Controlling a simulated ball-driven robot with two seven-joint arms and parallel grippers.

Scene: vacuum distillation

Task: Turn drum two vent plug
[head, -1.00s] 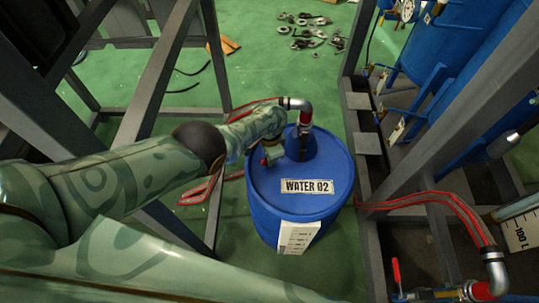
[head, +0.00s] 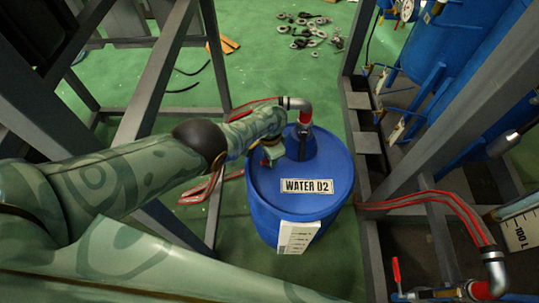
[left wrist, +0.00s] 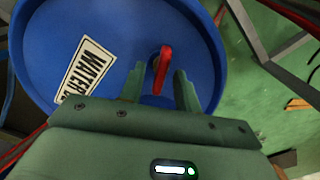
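The blue drum (head: 325,205) carries the label WATER 02 (head: 307,187) and stands upright on the green floor. The drum's top also fills much of the left wrist view (left wrist: 45,40). A red vent plug handle (left wrist: 163,68) stands up from the drum top in the left wrist view. My left gripper (left wrist: 159,70) is open, with one finger on each side of the red handle and a visible gap on the left. In the head view my left gripper (head: 271,153) is over the drum's left side, and it mostly hides the plug. My right gripper is not in view.
A pipe elbow with a red collar (head: 305,113) rises from the drum top beside my left gripper. Red hoses (head: 440,197) run to the right. Grey steel frames (head: 160,75) stand on both sides. Loose metal fittings (head: 305,30) lie on the floor behind.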

